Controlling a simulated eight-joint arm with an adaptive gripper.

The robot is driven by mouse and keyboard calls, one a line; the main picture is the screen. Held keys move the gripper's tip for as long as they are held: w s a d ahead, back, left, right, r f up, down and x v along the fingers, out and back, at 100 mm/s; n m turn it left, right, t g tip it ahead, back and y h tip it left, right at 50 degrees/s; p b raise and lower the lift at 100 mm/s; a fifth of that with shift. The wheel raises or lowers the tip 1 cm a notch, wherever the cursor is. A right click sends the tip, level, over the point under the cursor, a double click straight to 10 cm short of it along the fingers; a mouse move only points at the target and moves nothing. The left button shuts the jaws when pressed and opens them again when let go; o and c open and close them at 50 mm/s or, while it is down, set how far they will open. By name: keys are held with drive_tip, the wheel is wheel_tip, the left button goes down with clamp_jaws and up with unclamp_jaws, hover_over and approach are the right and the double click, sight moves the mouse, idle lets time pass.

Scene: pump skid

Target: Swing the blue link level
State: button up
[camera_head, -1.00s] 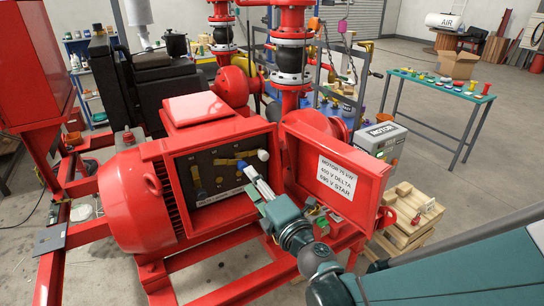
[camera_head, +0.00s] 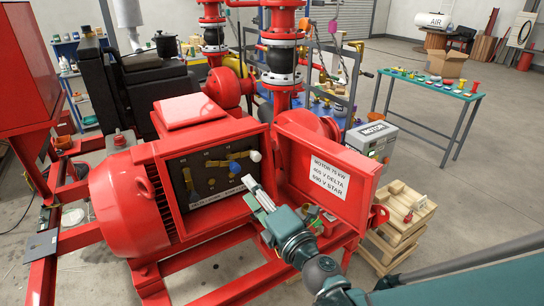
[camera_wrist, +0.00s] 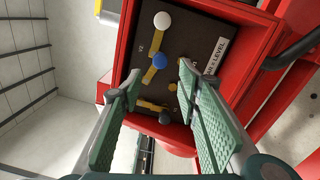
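The open red terminal box (camera_head: 215,205) on the motor holds a dark panel with brass links. The blue link's knob (camera_head: 234,167) is in its middle; in the wrist view the blue knob (camera_wrist: 160,62) tops a brass link that runs aslant. The white knob (camera_head: 255,156) is to its right, with its link nearly in line with the row. A dark knob (camera_wrist: 165,117) sits on a link lying crosswise. My gripper (camera_head: 251,187) is in front of the box's lower right; in the wrist view its green-padded fingers (camera_wrist: 160,72) are apart, with nothing held between them.
The box's red lid (camera_head: 325,175), with a motor label, stands open just right of my gripper. The box's red rim surrounds the panel closely. A wooden pallet stack (camera_head: 400,222) and a grey motor control box (camera_head: 372,138) stand farther right.

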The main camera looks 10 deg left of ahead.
sight(237, 169)
drive_tip(key=w+n+p, duration=0.1)
drive_tip(key=n, duration=0.3)
drive_tip(key=w+a+n+p, duration=0.1)
drive_tip(key=n, duration=0.4)
drive_tip(key=a+n+p, duration=0.1)
drive_tip(key=n, duration=0.4)
drive_tip(key=shift+w+a+r+g, duration=0.1)
drive_tip(key=shift+w+r+g, duration=0.1)
drive_tip(key=shift+w+g, duration=0.2)
drive_tip(key=shift+x, duration=3.95)
drive_tip(key=shift+r+n, duration=0.15)
drive_tip(key=shift+n, duration=0.15)
clamp_jaws()
